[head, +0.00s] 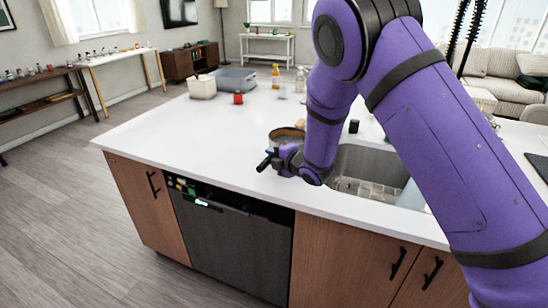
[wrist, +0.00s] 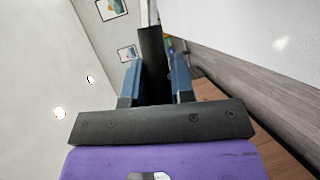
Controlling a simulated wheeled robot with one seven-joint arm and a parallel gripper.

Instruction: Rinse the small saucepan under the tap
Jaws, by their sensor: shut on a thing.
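The small saucepan (head: 284,133) is beside the left end of the sink in the head view, partly hidden by my arm. Its inside looks brownish. I cannot tell whether it rests on the counter or is held just above it. My gripper (head: 277,161) is at the near side of the pan, shut on its dark handle, whose end sticks out to the left. In the wrist view the blue fingers (wrist: 157,82) close on both sides of the dark handle (wrist: 153,60). The grey sink basin (head: 370,165) is to the right, partly behind my arm. I cannot make out the tap.
The white island counter (head: 190,128) is clear to the left of the pan. A red cup (head: 238,99), a white container (head: 202,87), a grey tub (head: 236,79) and an orange bottle (head: 275,76) stand at the back. A small black object (head: 354,126) is behind the sink.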

